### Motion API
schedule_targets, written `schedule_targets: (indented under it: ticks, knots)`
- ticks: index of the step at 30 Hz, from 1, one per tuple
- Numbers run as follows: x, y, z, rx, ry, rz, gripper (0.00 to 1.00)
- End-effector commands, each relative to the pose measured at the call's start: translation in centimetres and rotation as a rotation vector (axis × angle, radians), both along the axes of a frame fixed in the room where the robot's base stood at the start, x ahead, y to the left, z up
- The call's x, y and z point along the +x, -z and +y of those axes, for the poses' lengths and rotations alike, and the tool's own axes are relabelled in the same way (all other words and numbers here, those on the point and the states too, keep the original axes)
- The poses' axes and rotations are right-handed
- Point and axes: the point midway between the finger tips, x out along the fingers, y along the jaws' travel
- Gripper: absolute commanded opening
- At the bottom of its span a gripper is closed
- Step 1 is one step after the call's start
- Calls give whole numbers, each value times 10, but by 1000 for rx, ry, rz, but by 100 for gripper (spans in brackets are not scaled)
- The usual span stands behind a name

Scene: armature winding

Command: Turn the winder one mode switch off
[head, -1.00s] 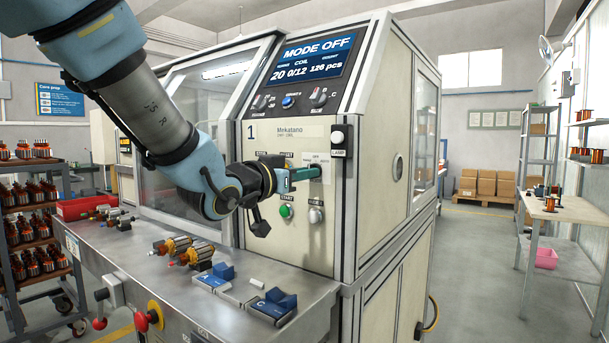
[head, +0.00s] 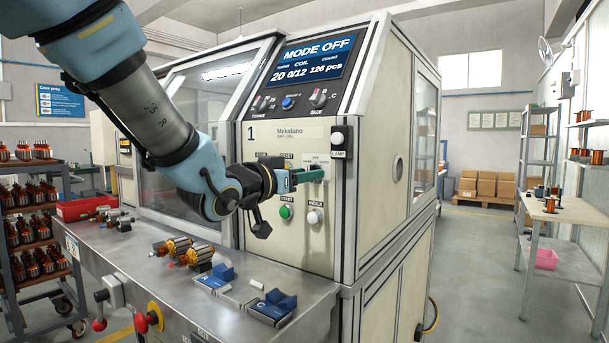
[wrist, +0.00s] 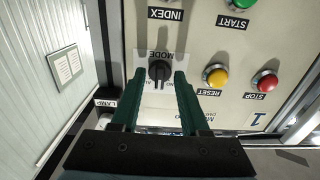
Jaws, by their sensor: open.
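The mode switch (wrist: 159,71) is a black knob on a pale plate marked MODE, on the front panel of winder one (head: 290,137). My gripper (wrist: 160,77) is open, its green fingers on either side of the knob with visible gaps. In the head view my gripper (head: 316,174) is at the panel and hides the knob; part of the switch plate shows above the fingers. The winder's display (head: 313,62) reads MODE OFF.
Close by are the green START button (head: 286,212), the white INDEX button (head: 315,216), the yellow RESET button (wrist: 215,76) and the red STOP button (wrist: 265,81). Armatures (head: 180,250) and blue holders (head: 272,307) are on the bench below.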

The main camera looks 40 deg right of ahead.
Motion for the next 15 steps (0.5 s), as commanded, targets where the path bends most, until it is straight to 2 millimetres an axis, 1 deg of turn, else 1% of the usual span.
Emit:
schedule_targets:
  ticks: [4,7,11,15]
  knots:
    - [0,0,2,0,0,0,45]
    - [-2,0,9,-1,-1,0,45]
    - [-7,1,30,-1,-3,-2,45]
    - [-15,2,57,-2,-3,-1,45]
